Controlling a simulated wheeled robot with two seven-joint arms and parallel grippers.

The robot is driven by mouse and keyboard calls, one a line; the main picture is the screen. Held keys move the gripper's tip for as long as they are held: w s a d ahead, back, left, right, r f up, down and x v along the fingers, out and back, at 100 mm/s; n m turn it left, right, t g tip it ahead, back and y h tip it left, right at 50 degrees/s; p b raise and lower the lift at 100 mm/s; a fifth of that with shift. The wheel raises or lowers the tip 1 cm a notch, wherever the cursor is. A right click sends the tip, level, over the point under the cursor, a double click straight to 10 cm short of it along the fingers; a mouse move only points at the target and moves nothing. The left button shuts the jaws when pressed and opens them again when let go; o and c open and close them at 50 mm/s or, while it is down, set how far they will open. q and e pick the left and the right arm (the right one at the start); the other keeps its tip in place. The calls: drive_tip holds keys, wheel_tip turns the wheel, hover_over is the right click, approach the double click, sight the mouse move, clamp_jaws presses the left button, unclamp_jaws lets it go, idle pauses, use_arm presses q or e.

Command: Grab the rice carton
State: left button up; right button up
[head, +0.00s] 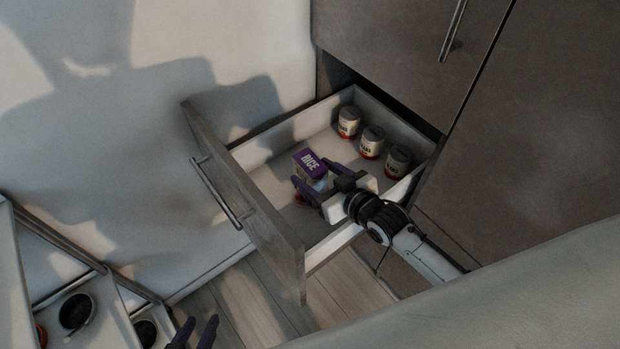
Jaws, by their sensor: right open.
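The rice carton (309,161), with a purple top marked RICE, stands in the pulled-out drawer (271,196). My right gripper (309,172) reaches into the drawer from the right. Its jaws are open, with one finger on each side of the carton's near part. The carton's lower part is partly hidden by the gripper, and I cannot tell whether the fingers touch it. My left gripper (194,332) is low at the bottom left, outside the drawer, with its two fingers apart and nothing visible between them.
Three cans stand along the drawer's right side: a far can (348,122), a middle can (372,142) and a near can (397,161). The drawer front has a bar handle (222,193). Other open drawers (62,262) with dark round items are at the lower left.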

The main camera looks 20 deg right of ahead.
drive_tip(key=x, duration=0.2)
drive_tip(key=shift+w+a+f, duration=0.1)
drive_tip(key=shift+w, duration=0.15)
drive_tip(key=c, duration=1.4)
clamp_jaws()
